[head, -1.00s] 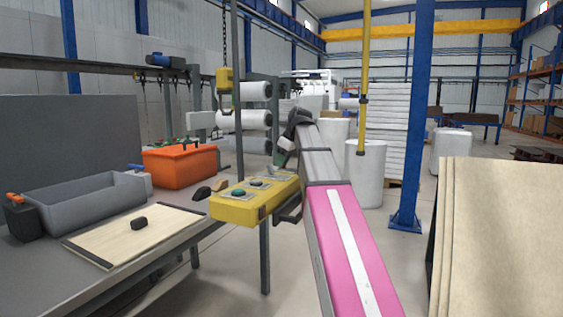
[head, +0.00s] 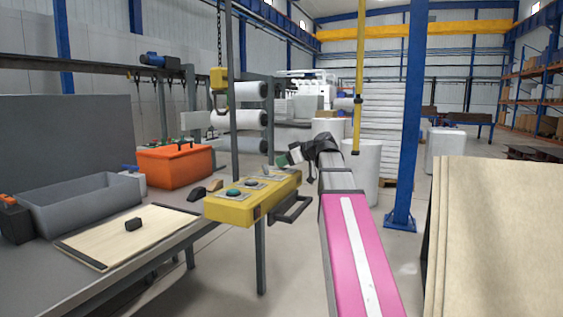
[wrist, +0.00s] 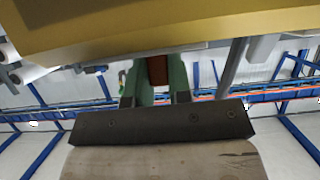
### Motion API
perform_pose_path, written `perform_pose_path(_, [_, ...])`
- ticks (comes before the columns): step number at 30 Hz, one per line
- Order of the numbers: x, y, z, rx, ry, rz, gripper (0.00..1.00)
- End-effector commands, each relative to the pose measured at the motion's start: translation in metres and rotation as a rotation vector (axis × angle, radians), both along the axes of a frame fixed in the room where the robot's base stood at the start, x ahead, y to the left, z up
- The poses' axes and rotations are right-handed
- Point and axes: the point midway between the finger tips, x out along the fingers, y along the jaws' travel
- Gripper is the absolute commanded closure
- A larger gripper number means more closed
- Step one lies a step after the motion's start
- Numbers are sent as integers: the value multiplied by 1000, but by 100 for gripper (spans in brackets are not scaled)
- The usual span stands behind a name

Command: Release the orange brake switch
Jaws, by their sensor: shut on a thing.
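In the wrist view the green fingers (wrist: 157,88) are shut on a dark reddish-brown piece (wrist: 157,70), just beneath the yellow body (wrist: 190,28). I cannot tell for sure whether this piece is the orange brake switch. The box carries green buttons on grey plates. At the far left of the head view, a dark block (head: 16,222) has a small orange lever (head: 8,200) on top.
A grey bin (head: 84,204), a wooden board (head: 120,238) and an orange crate (head: 172,167) stand on the bench. A hook hoist (head: 219,79) hangs behind. A blue column (head: 411,120) and stacked panels (head: 495,240) stand right.

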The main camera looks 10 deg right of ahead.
Motion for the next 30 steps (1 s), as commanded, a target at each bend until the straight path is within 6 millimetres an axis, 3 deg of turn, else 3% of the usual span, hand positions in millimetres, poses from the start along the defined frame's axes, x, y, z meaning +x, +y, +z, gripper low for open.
perform_pose_path(22, [-2,-3,-2,78,-56,0,100])
perform_pose_path(23, [-2,-3,-2,78,-56,0,78])
perform_pose_path(25, [-2,-3,-2,78,-56,0,55])
perform_pose_path(30, [-2,-2,-2,78,-56,0,55])
